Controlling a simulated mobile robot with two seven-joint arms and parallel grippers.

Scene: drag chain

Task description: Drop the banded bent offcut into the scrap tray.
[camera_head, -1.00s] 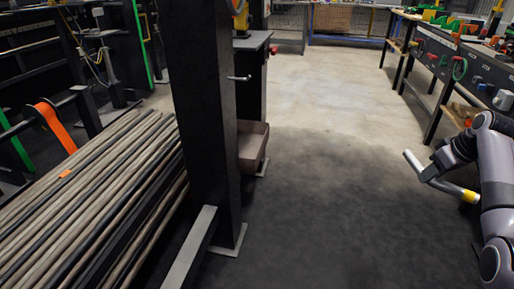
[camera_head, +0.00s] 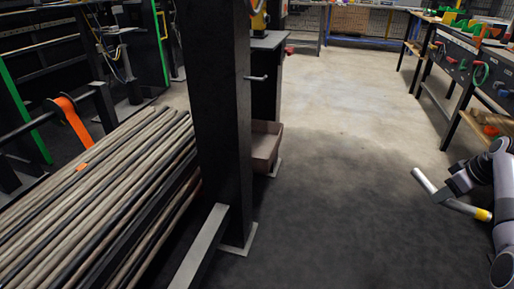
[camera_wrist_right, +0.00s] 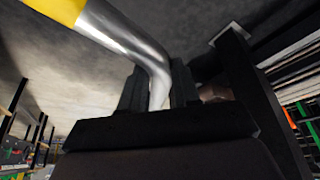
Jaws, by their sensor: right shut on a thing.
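The bent offcut (camera_head: 468,209) is a silvery metal tube with a yellow band near one end. My right gripper (camera_head: 446,192) is shut on it near the bend and holds it above the floor at the right of the head view. In the right wrist view the tube (camera_wrist_right: 135,45) runs up left from between the dark fingers (camera_wrist_right: 158,88), its yellow band at the top edge. A brownish open tray (camera_head: 266,146), apparently the scrap tray, is beside the black post, well left of my gripper and partly hidden by the post. My left gripper is out of view.
A thick black post (camera_head: 220,125) with a foot plate stands between the tray and a rack of long bars (camera_head: 95,200) at left. A workbench (camera_head: 478,85) with tools lines the right. The grey floor (camera_head: 345,130) between is clear.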

